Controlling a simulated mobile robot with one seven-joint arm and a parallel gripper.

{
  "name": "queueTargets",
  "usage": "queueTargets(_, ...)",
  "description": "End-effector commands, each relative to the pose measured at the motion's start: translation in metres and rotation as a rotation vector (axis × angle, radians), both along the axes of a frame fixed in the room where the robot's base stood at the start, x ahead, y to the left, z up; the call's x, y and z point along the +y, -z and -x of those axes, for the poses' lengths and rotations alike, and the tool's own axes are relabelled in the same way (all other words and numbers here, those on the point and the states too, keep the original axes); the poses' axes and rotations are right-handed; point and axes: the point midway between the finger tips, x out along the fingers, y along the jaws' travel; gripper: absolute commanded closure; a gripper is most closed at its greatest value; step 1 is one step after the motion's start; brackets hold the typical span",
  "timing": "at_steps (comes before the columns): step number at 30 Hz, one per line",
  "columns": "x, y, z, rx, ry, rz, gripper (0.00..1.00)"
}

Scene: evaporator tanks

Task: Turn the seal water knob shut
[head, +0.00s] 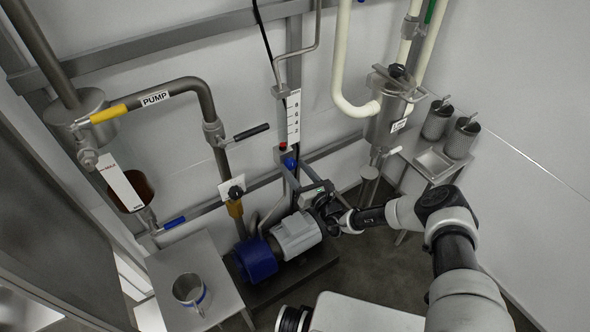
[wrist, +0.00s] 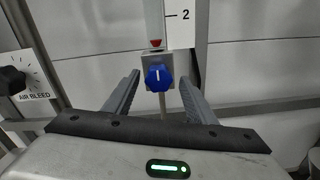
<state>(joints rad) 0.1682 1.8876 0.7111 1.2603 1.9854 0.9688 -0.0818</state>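A blue knob (wrist: 158,77) with a white pointer line is in the middle of the wrist view. It sits on a small grey block below a scale strip, with a red part just above it. The pointer line stands about upright. No label for this knob is readable. It also shows small in the head view (head: 289,163), at the foot of the scale. My gripper (wrist: 160,94) is open, with one finger to each side of the knob in the picture. The knob appears ahead of the fingers, with no contact visible.
A black knob (wrist: 12,80) with an AIR BLEED label is at the left of the wrist view. In the head view a pump motor (head: 297,233) lies below my gripper. A side table (head: 195,264) with a metal mug is at the left. Pipes and rails line the wall.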

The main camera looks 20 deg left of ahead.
Motion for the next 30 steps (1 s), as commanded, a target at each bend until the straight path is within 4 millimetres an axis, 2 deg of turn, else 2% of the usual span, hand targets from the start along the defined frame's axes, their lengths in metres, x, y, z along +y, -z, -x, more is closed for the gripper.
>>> queueTargets(7, 0.001, 0.0, 0.001, 0.002, -0.002, -0.001, 0.5)
queueTargets(11, -0.005, -0.001, 0.006, 0.003, -0.002, -0.001, 0.5)
queueTargets(17, -0.035, -0.002, 0.03, 0.005, 0.0, -0.002, 0.5)
queueTargets(24, -0.081, -0.001, 0.069, 0.004, 0.002, -0.002, 0.5)
queueTargets(30, -0.112, -0.001, 0.096, 0.003, 0.002, -0.001, 0.5)
